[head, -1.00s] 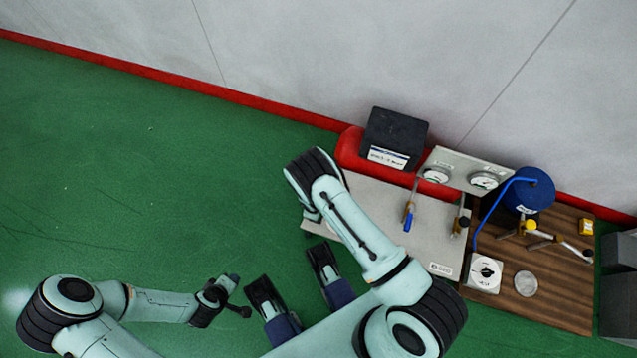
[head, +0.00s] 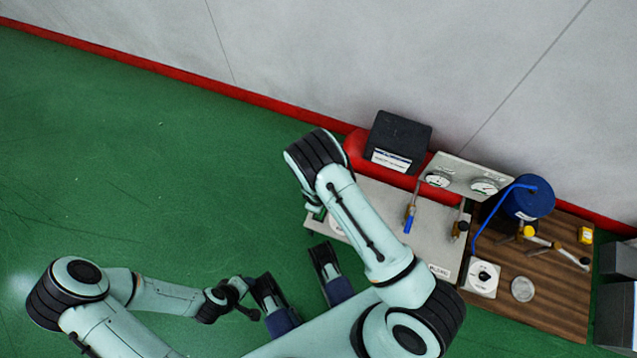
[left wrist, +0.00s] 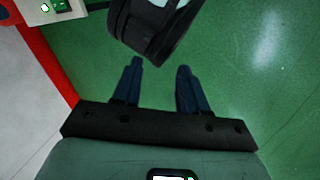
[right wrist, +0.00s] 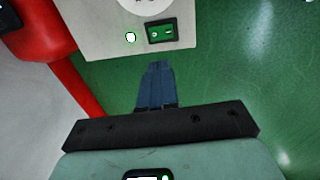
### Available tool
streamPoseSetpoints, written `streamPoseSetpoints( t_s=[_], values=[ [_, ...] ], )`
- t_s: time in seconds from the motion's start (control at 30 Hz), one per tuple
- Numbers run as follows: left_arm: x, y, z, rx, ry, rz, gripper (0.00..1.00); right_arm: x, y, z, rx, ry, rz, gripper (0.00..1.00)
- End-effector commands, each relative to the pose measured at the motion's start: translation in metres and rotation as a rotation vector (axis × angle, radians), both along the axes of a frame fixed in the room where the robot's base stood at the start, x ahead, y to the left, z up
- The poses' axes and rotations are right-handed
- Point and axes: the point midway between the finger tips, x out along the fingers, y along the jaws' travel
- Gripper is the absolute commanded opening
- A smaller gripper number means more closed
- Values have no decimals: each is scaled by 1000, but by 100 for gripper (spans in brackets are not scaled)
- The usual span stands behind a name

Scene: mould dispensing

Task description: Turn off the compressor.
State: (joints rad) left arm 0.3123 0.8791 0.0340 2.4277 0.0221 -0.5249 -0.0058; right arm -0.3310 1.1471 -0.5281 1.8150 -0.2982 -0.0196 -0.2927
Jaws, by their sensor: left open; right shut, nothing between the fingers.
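The compressor is a red tank with a black box (head: 398,142) on it and a pale panel (head: 370,200) in front, by the wall. In the right wrist view its panel (right wrist: 100,28) carries a lit green lamp (right wrist: 130,37) and a green rocker switch (right wrist: 161,31). My right gripper (right wrist: 157,66) is shut and empty, its tips just below the switch in that view; contact cannot be told. The forearm hides it in the head view. My left gripper (left wrist: 158,68) is open and empty over the floor, away from the compressor. The panel corner and switch (left wrist: 61,5) also show in the left wrist view.
A wooden board (head: 545,290) at the right bears a blue vessel (head: 528,198), a white dial block (head: 483,278) and a clear round dish (head: 522,289). Grey boxes (head: 617,315) stand at the far right. Green floor (head: 170,180) at the left is clear.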

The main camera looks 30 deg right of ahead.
Motion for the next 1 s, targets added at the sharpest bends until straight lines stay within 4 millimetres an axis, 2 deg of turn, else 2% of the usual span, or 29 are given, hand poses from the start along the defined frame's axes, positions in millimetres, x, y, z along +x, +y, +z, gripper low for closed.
streamPoseSetpoints(
  t_s=[0.13,0.43,0.57,0.67,0.93,1.0],
  values=[
    [11,6,-9,14,-30,12,43,-6,-9,-2,1,1,-1,0],
    [12,6,-8,15,-30,13,43,-6,-10,-1,1,1,0,0],
    [15,8,-12,20,-40,17,43,-6,-11,-10,0,1,0,0],
    [22,11,-18,29,-57,24,43,-5,-13,-26,0,3,0,0],
    [54,28,-40,69,-138,58,43,-1,-18,-85,0,3,0,0],
    [45,29,-50,69,-106,58,43,1,-19,-99,0,3,0,0]
  ],
)
